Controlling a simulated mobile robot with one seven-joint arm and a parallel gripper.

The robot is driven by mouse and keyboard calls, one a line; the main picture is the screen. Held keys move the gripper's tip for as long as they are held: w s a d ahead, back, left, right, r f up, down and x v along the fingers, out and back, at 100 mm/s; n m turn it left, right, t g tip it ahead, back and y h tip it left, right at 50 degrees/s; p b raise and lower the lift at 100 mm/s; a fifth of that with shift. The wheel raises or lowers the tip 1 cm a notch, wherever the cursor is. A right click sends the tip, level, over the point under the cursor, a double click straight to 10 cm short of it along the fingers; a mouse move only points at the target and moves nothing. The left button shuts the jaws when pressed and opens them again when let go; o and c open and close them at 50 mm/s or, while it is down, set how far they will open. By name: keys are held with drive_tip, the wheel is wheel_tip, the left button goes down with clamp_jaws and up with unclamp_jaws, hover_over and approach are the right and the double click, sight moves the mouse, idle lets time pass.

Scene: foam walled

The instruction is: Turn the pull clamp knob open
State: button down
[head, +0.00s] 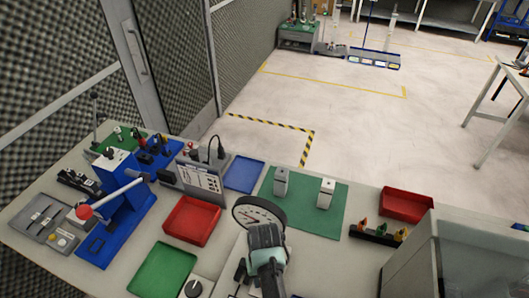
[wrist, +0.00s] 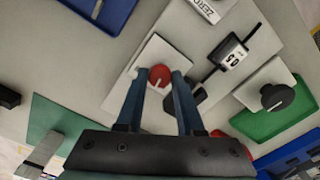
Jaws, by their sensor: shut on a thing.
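The pull clamp knob appears to be the round red knob (wrist: 159,77) with a white mark line, on a pale square plate (wrist: 150,58) in the wrist view. My gripper (wrist: 160,74) has one blue-grey finger on each side of the knob and is shut on it. In the head view my gripper (head: 266,240) is over the front middle of the bench. There the arm hides the red knob.
In the wrist view a dark device marked "50" (wrist: 230,53) lies right of the plate. A black knob on a pale plate (wrist: 277,97) is farther right, by a green tray (wrist: 285,118). In the head view a round dial (head: 258,211) and a red tray (head: 192,220) are near.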

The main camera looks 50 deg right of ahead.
drive_tip(key=n+p, duration=0.1)
drive_tip(key=n, duration=0.5)
drive_tip(key=shift+r, duration=0.1)
drive_tip(key=shift+w+n, duration=0.1)
drive_tip(key=shift+n, duration=0.3)
drive_tip(key=c, duration=0.5)
unclamp_jaws()
wheel_tip(320, 180, up, 13)
drive_tip(key=shift+f+b, duration=0.1)
drive_tip(key=shift+b, duration=0.75)
